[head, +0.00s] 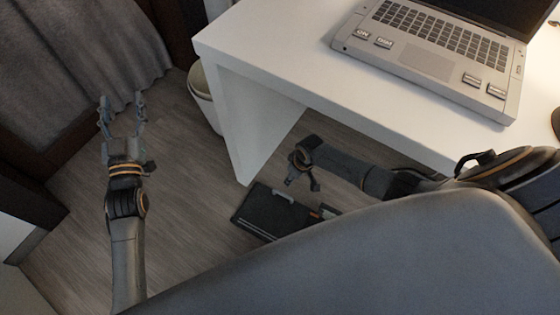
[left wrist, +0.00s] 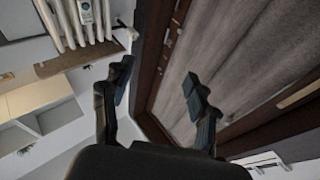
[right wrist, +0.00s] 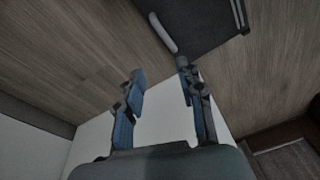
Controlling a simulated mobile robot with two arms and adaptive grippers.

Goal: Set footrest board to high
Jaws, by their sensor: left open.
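The footrest board (head: 262,209) is a dark flat panel on the floor beneath the white desk, with small orange-red marks near its right side. My body hides part of its near side. In the right wrist view the dark board (right wrist: 205,20) shows at the top, beside a pale grey bar (right wrist: 162,33). My right gripper (head: 303,182) is above and just right of the board; in the right wrist view its fingers (right wrist: 160,75) are apart with nothing between them. My left gripper (head: 121,100) is open and empty, out over the floor far left of the board.
The white desk (head: 270,60) has a side panel close to the board and carries a laptop (head: 430,58). A pale bin (head: 203,98) stands left of the panel. A grey curtain (head: 75,60) hangs at the left.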

